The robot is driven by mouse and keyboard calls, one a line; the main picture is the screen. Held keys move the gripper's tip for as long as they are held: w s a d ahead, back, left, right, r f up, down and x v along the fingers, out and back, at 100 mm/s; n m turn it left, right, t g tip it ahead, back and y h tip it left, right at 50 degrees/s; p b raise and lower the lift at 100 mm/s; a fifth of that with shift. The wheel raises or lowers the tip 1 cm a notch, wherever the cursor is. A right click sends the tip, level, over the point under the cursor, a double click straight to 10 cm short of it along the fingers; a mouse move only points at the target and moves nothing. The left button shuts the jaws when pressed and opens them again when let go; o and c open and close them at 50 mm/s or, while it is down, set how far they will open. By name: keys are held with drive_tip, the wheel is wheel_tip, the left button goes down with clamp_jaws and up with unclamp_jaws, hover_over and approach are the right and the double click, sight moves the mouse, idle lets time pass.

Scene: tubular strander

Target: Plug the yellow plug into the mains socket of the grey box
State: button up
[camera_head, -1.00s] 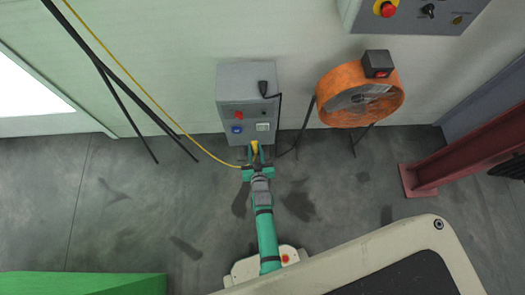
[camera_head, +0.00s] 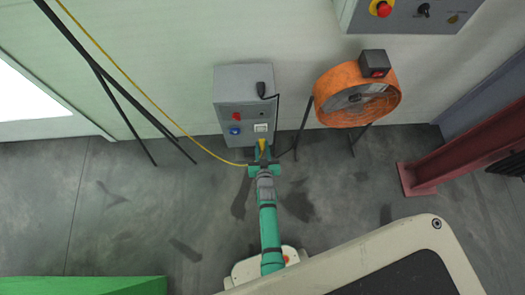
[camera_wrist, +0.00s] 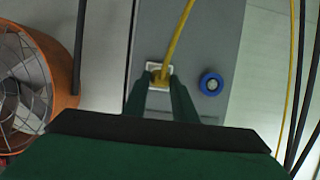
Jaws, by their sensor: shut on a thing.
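The grey box (camera_head: 244,88) stands against the wall in the head view. Its front carries a red button (camera_head: 236,116), a blue round socket (camera_head: 235,131) and a white square mains socket (camera_head: 261,128). My gripper (camera_head: 262,151) is shut on the yellow plug (camera_head: 262,144), just below and in front of the white socket. In the wrist view the yellow plug (camera_wrist: 161,79) lies between the fingertips, in front of the white socket (camera_wrist: 150,68). The plug and fingers cover part of the socket. I cannot tell whether the plug touches it. The blue socket (camera_wrist: 211,84) is to its right.
A yellow cable (camera_head: 150,104) runs from the plug up the left side. A black plug and cord (camera_head: 262,88) hang on the box. An orange fan (camera_head: 357,92) stands right of the box. Dark slanted poles (camera_head: 110,85) are at the left. A red steel beam (camera_head: 460,155) is farther right.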

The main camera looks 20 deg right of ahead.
sight(263, 140)
drive_tip(key=shift+w+d, duration=0.25)
drive_tip(key=shift+w, duration=0.65)
drive_tip(key=shift+w+d, duration=0.25)
drive_tip(key=shift+w, duration=0.6)
drive_tip(key=shift+w+d, duration=0.3)
drive_tip(key=shift+w, duration=0.65)
idle(0.4)
drive_tip(key=o, duration=1.1)
drive_tip(key=shift+w, duration=0.1)
drive_tip(key=shift+o, duration=0.2)
drive_tip(key=shift+s+d, duration=0.1)
drive_tip(key=shift+s, duration=0.15)
drive_tip(key=shift+s+r, duration=0.3)
drive_tip(key=shift+s, duration=0.45)
drive_tip(key=v, duration=0.9)
drive_tip(key=shift+a, duration=0.25)
drive_tip(key=shift+s, duration=0.1)
